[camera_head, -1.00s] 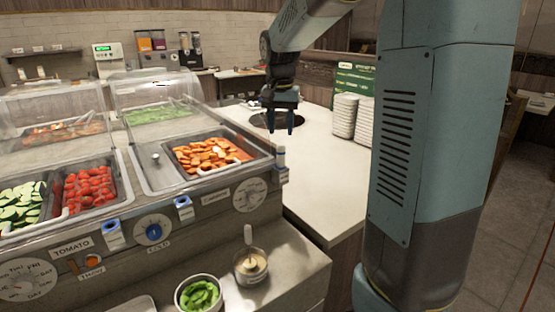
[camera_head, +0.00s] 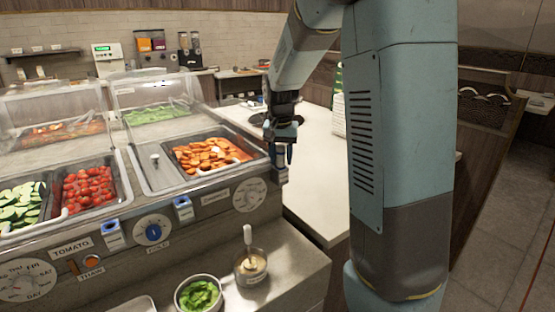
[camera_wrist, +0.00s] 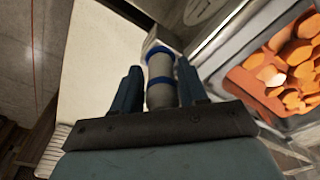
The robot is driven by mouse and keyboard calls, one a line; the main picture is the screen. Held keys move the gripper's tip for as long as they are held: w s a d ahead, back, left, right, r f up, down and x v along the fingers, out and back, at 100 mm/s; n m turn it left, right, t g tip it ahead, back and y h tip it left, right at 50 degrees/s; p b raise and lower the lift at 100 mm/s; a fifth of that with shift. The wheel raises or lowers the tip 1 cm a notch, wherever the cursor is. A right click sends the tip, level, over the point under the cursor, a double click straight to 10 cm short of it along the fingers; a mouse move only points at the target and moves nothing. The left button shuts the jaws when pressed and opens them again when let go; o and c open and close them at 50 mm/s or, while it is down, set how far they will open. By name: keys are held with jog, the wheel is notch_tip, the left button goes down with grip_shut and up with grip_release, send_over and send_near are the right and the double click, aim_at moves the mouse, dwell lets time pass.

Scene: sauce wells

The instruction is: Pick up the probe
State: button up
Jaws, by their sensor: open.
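The probe, a grey-white cylinder with blue bands (camera_wrist: 160,85), stands between my two fingers in the wrist view, with its far end at a pale box-like holder (camera_wrist: 150,42). In the head view it is at the right front corner of the food counter, mostly hidden by my gripper (camera_head: 281,158). My gripper points down there. In the wrist view my gripper (camera_wrist: 158,72) is open, one finger on each side of the probe. A narrow gap shows at the left finger; whether the right finger touches cannot be told.
The metal food counter (camera_head: 215,205) with a pan of orange slices (camera_head: 205,155) is directly left of my gripper. The white side counter (camera_head: 315,190) is mostly clear. A sauce cup (camera_head: 251,267) and a bowl of green peppers (camera_head: 199,294) stand on the front ledge.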

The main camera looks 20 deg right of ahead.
grip_shut()
dwell(0.3)
